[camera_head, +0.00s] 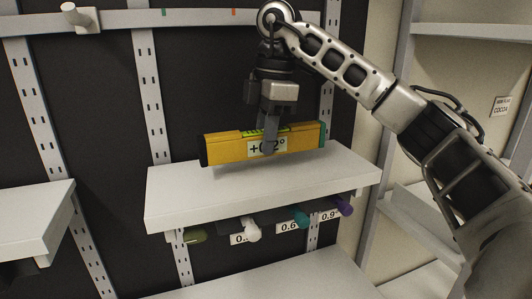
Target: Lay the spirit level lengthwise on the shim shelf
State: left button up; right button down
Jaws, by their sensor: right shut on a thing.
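My left gripper is out of view.
Coloured pegs (299,216) and number labels sit under the shelf's front edge. Another white shelf (35,220) is at the left, and a lower one (290,281) lies below. Slotted uprights (147,90) stand on the dark back wall. The shelf's front is clear.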

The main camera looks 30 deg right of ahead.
notch_tip(320, 180, down, 3)
jog(key=shift+w+d+f+p, duration=0.1)
jog(key=shift+d+f+p, duration=0.05)
jog(key=shift+p, duration=0.3)
jog(key=shift+f, duration=0.1)
jog(key=shift+f, duration=0.1)
jog(key=c, duration=1.3)
grip_release()
jog(key=shift+o, duration=0.2)
